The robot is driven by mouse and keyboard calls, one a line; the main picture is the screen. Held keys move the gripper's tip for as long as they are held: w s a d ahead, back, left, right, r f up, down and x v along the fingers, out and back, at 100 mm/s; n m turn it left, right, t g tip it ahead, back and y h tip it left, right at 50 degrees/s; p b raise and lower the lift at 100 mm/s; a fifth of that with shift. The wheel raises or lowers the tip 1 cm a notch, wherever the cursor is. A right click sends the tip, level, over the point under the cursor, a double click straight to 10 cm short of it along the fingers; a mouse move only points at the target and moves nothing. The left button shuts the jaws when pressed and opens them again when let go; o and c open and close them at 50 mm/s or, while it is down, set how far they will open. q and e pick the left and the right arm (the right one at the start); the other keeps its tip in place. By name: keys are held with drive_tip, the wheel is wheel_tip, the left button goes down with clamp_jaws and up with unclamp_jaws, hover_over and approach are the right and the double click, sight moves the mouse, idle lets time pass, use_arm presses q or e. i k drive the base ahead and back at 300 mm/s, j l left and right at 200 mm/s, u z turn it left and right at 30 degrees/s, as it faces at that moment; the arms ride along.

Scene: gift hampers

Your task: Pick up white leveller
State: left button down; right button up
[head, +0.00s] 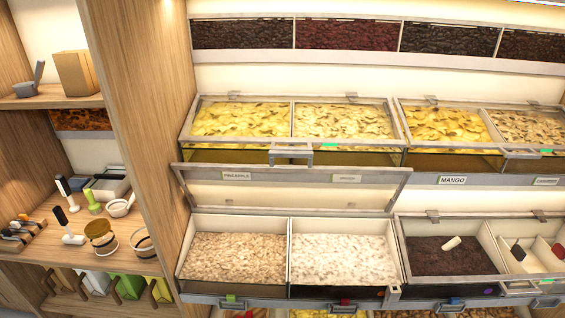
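No object is labelled as the white leveller, and I cannot tell for certain which one it is. A small white stick-like piece (451,243) lies on the dark dried fruit in the lower right bin. On the left shelf, a tool with a dark upper part and a white base (70,230) stands upright near the front. A similar dark and white tool (63,187) is behind it, beside a green tool (92,198). Neither of my grippers is in view.
The left shelf (45,233) also holds a white cup (120,206), a grey box (106,187) and jars (101,236). Colourful bags (130,286) are below. A raised glass lid (290,187) is over the lower bins. A wooden panel (150,120) separates shelf and bins.

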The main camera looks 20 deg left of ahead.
sight(69, 238)
drive_tip(key=u, duration=1.95)
